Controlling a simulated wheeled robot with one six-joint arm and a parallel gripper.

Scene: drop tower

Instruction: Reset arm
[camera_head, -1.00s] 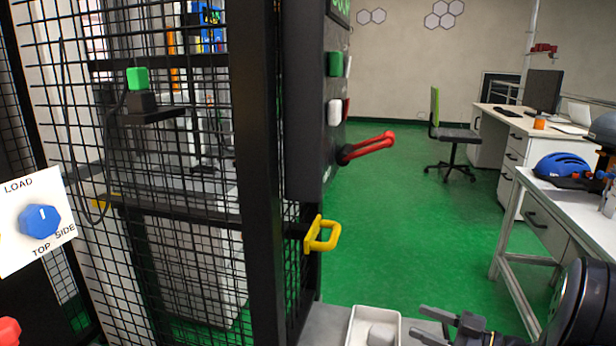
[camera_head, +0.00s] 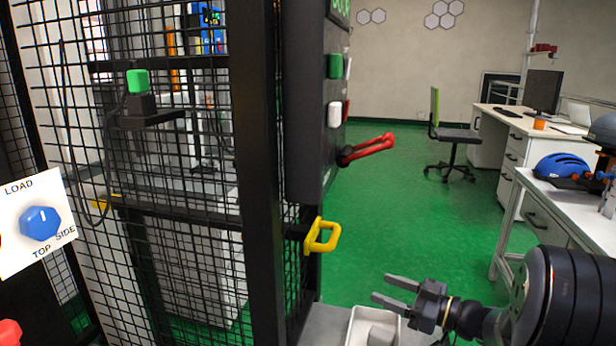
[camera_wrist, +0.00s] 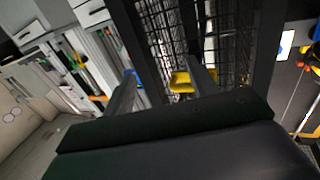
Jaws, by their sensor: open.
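My gripper (camera_head: 394,290) is open and empty at the lower right of the head view, pointing left, just above and behind a white tray. My arm reaches in from the lower right corner. In the wrist view my gripper (camera_wrist: 165,92) has its two fingers spread, with a yellow handle (camera_wrist: 181,80) seen beyond and between them. In the head view the yellow handle (camera_head: 322,238) sits on the cage post, to the left of and above my gripper, clearly apart from it.
A white tray (camera_head: 352,328) with a grey block stands at the bottom. A black mesh cage (camera_head: 262,180) fills the left, with a red lever (camera_head: 368,148) on its control box. A blue dial (camera_head: 40,222) is at far left. A workbench (camera_head: 570,195) with helmets stands right. Green floor is clear between.

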